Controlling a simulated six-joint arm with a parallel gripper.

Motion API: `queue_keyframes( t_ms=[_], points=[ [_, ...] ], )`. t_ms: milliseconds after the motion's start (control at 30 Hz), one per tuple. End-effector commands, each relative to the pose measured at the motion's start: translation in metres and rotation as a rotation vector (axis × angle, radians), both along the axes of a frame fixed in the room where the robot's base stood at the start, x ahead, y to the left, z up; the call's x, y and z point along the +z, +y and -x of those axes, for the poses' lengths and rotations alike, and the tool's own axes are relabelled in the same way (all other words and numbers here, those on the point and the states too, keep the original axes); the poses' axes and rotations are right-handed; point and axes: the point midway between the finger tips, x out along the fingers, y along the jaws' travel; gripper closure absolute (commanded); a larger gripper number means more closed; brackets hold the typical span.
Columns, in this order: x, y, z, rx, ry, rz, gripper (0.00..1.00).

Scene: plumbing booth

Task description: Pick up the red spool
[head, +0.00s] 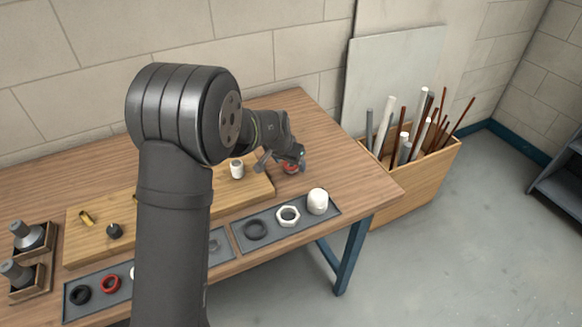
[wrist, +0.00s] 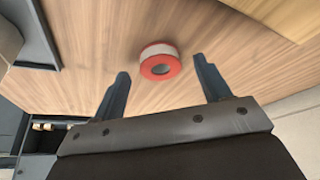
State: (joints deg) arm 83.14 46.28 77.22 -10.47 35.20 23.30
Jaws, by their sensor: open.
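The red spool (wrist: 159,62) lies flat on the wooden table in the wrist view, with a pale band around its side and a dark hole in its middle. My gripper (wrist: 163,80) is open and empty, with one finger to either side of the spool in the picture. The spool appears a little beyond the fingertips, and no contact shows. In the head view the spool (head: 291,168) shows as a small red patch, partly hidden by my gripper (head: 285,165), near the right end of the table.
A wooden board (head: 258,189) with a white fitting (head: 237,168) lies left of the spool. A grey tray (head: 270,240) holding a black ring, a white nut (head: 288,216) and a white cap (head: 317,201) is nearer the front edge. Bare table (head: 345,178) lies right of the spool.

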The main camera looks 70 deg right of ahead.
Motion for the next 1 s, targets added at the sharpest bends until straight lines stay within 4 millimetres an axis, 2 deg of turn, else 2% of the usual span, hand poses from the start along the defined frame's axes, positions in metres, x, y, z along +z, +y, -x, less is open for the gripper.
queue_keyframes(
  t_ms=[100,367,600,1000],
  points=[
    [-0.0092,-0.0033,0.0005,0.0,0.0,-0.001,0.3],
    [-0.0101,-0.0041,0.0003,0.0,0.0,0.001,0.32],
    [-0.0101,-0.0039,0.0003,0.0,0.0,0.0,0.78],
    [-0.0032,-0.0043,0.0002,0.0,-0.001,0.001,0.78]
  ],
)
